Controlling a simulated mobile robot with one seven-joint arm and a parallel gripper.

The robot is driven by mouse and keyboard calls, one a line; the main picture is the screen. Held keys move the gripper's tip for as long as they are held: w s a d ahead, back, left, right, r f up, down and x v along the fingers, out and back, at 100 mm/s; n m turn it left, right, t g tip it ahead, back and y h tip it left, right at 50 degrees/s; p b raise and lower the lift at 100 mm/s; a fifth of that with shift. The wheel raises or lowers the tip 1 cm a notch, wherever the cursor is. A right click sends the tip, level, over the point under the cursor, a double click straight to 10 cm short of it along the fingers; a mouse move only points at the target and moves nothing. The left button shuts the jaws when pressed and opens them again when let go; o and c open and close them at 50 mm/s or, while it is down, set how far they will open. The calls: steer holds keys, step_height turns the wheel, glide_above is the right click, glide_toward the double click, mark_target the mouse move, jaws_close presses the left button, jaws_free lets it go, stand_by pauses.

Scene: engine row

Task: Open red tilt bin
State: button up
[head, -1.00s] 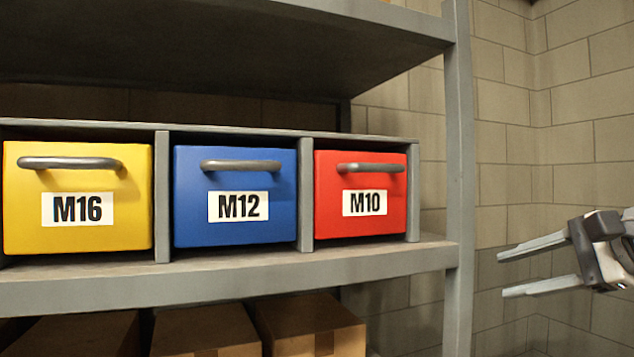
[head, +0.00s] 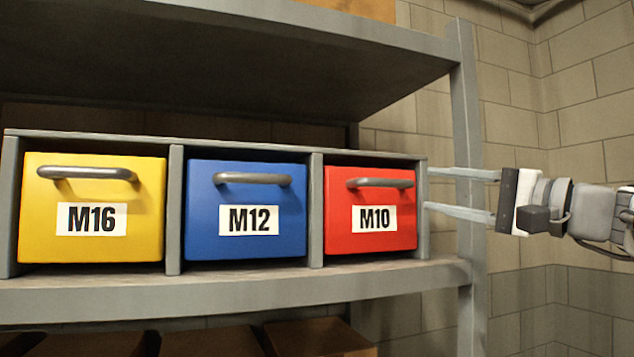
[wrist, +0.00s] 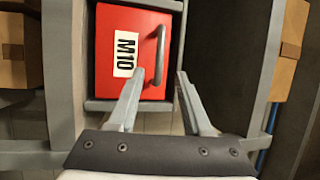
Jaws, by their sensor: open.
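The red tilt bin (head: 370,236) is marked M10 and sits shut in the right compartment of the shelf unit. Its grey bar handle (head: 380,183) runs across the upper front. My gripper (head: 426,190) is open and empty, and its fingers point left at the right side of the bin in the head view. In the wrist view the red bin (wrist: 112,75) and its handle (wrist: 160,55) lie beyond the fingertips of my gripper (wrist: 160,74). The handle is roughly in line with the gap between the fingers; I see no contact.
The blue M12 bin (head: 247,242) and yellow M16 bin (head: 93,246) stand shut to the left. A grey shelf post (head: 473,300) rises to the right of the bins. Cardboard boxes (head: 320,338) sit on the shelf below. An upper shelf (head: 230,60) hangs above the bins.

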mark_target(393, 184)
steer(key=p+x, duration=0.1)
steer(key=x, duration=0.9)
steer(key=shift+c, duration=0.2)
steer(key=shift+d, duration=0.1)
jaws_close()
stand_by(0.9)
